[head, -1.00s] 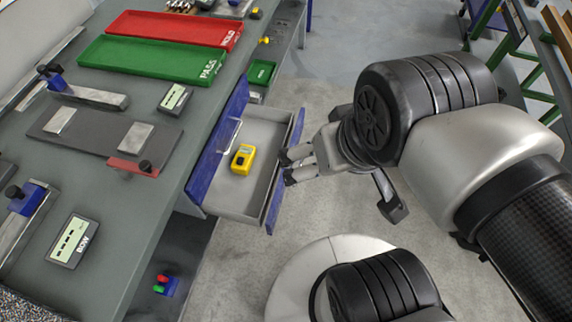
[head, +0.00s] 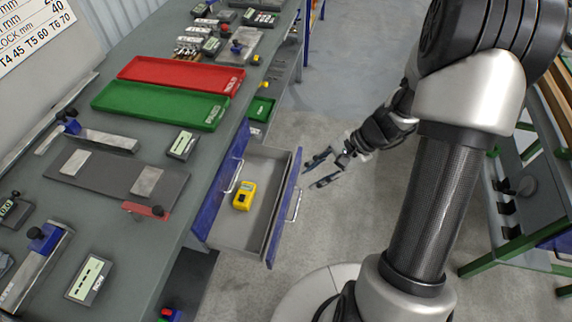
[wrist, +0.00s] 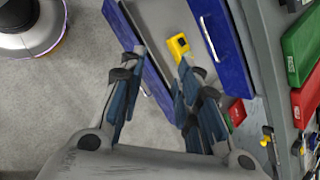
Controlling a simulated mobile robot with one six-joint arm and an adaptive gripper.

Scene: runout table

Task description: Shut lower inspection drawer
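The lower inspection drawer stands open, pulled out from under the bench. Its blue front (head: 283,208) has a pale bar handle (head: 297,205); the front also shows in the wrist view (wrist: 122,27). A yellow instrument (head: 244,196) lies in its grey tray. My gripper (head: 311,172) is open and empty, just right of the drawer front, with a small gap in the head view. In the wrist view, the fingers (wrist: 157,63) are spread, and the drawer front lies between and beyond them. Their exact distance from the front is hard to tell.
Another blue front with a handle (head: 234,176) is on the bench side behind the open drawer. The grey bench top (head: 128,232) carries green (head: 160,106) and red (head: 180,76) trays, fixtures and gauges. Concrete floor (head: 335,225) is clear right of the drawer; a green-framed rack (head: 513,267) stands farther right.

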